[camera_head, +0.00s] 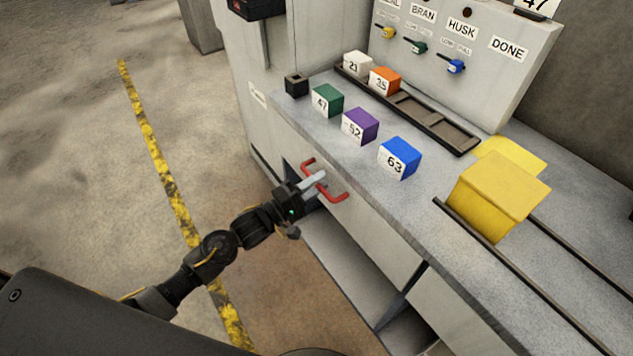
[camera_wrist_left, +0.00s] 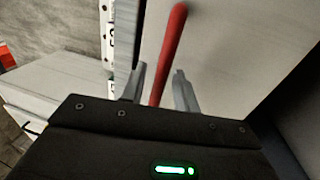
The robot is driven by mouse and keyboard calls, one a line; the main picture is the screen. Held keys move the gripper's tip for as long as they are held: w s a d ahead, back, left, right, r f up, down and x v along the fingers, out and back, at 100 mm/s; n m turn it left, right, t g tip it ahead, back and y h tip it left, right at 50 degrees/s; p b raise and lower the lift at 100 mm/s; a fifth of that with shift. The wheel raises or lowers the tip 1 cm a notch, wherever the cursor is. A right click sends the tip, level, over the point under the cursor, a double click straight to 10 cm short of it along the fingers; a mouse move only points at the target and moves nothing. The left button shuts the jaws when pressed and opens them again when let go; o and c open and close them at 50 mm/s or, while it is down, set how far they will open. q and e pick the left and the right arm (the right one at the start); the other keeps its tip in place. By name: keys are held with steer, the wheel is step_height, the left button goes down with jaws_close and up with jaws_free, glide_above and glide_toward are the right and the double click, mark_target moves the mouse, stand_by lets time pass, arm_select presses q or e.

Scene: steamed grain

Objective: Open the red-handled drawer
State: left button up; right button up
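The red handle (camera_head: 337,196) is a bar on the front of the drawer (camera_head: 362,229) in the grey counter. My left gripper (camera_head: 318,181) is at the handle, its two fingers reaching over the bar. In the left wrist view the red handle (camera_wrist_left: 169,55) runs between the two fingers of my left gripper (camera_wrist_left: 160,88), with a visible gap on its right side. The fingers are apart, so the gripper is open around the handle. My right gripper is not in view.
On the counter stand a green block (camera_head: 327,99), a purple block (camera_head: 360,125), a blue block (camera_head: 399,157) and a yellow box (camera_head: 497,195). A dark tray (camera_head: 410,107) lies behind them. The floor on the left is clear.

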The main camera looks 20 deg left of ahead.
arm_select(q)
steer(key=shift+w+d, duration=0.15)
steer(key=shift+w, duration=0.05)
jaws_close()
